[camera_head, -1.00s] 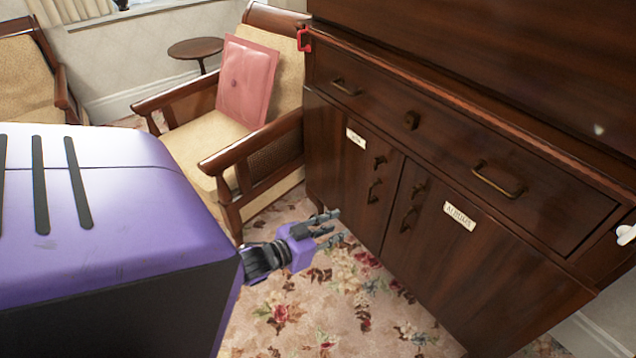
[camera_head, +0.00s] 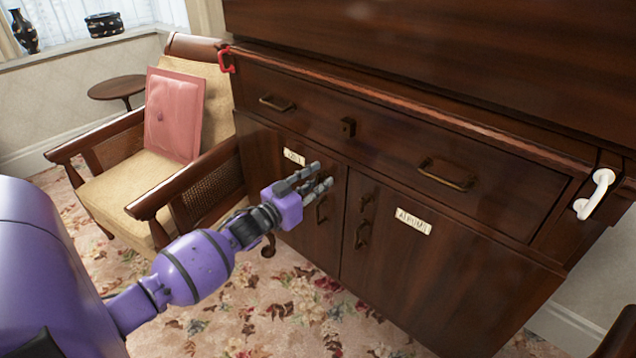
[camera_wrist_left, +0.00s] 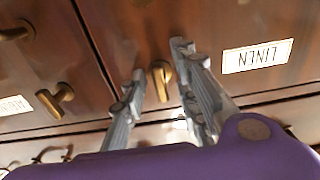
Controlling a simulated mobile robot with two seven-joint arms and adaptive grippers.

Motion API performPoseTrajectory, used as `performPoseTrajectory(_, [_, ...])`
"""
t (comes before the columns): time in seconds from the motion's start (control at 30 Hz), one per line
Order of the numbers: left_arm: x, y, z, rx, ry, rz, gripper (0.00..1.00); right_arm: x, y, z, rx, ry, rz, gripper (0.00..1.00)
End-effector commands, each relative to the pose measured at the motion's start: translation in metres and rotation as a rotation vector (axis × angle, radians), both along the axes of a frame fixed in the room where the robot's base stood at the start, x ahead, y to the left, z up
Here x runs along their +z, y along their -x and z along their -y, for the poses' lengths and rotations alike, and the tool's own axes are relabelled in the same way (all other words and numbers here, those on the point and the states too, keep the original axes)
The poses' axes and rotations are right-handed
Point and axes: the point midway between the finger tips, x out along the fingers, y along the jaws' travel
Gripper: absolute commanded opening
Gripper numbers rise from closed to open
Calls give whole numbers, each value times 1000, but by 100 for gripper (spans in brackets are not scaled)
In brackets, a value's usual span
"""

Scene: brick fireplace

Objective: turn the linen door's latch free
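The linen door (camera_head: 262,150) is the cabinet's left lower door and is closed; its white label (camera_head: 293,157) is partly legible. My left gripper (camera_head: 322,178) is in front of this door's upper right part and hides the latch in the head view. In the left wrist view, which is upside down, the brass latch (camera_wrist_left: 158,80) stands between my left gripper's spread fingers (camera_wrist_left: 160,82). The fingers are open; I cannot tell whether they touch the latch. The LINEN label (camera_wrist_left: 258,57) is to their right. The linen door's handle (camera_head: 320,211) hangs below the gripper. My right gripper is out of view.
The closed albums door (camera_head: 440,270) is beside it, with its own latch (camera_head: 366,202) and handle (camera_head: 361,235). A drawer (camera_head: 390,150) runs above. A red clip (camera_head: 226,60) and white handle (camera_head: 595,195) are at the cabinet's ends. An armchair (camera_head: 150,212) stands close left.

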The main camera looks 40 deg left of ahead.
Motion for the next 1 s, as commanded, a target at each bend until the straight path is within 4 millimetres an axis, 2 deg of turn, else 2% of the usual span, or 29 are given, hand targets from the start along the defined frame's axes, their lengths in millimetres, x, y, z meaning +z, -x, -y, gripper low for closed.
performPoseTrajectory(0.23, [0, -1, 0, 0, -1, 0, 27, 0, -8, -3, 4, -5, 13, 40])
performPoseTrajectory(0.43, [0, 0, 0, 0, -1, -1, 1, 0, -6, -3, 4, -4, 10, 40])
performPoseTrajectory(0.77, [0, 0, 0, 0, -12, 0, 0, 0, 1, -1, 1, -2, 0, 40])
performPoseTrajectory(1.0, [1, 0, 0, 1, -100, 8, 0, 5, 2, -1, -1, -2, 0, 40])
